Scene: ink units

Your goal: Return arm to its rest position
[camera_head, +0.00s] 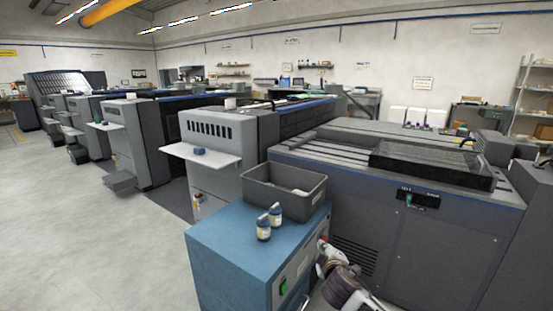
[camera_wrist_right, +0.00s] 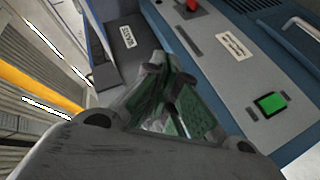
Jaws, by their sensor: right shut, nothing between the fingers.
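My right arm (camera_head: 348,282) comes in at the bottom of the head view, to the right of the blue cabinet (camera_head: 225,250). My right gripper (camera_head: 326,256) is beside the cabinet's front panel, partly hidden by its own wrist. In the wrist view my right gripper (camera_wrist_right: 164,72) shows large, its fingers with green inner pads shut and empty. Behind it is the panel with a green button (camera_wrist_right: 270,104) and a red switch (camera_wrist_right: 192,5). I cannot tell how far the fingers are from the panel. My left gripper is not in view.
A large grey machine (camera_head: 400,235) stands close on the right. Open floor (camera_head: 60,220) lies to the left.

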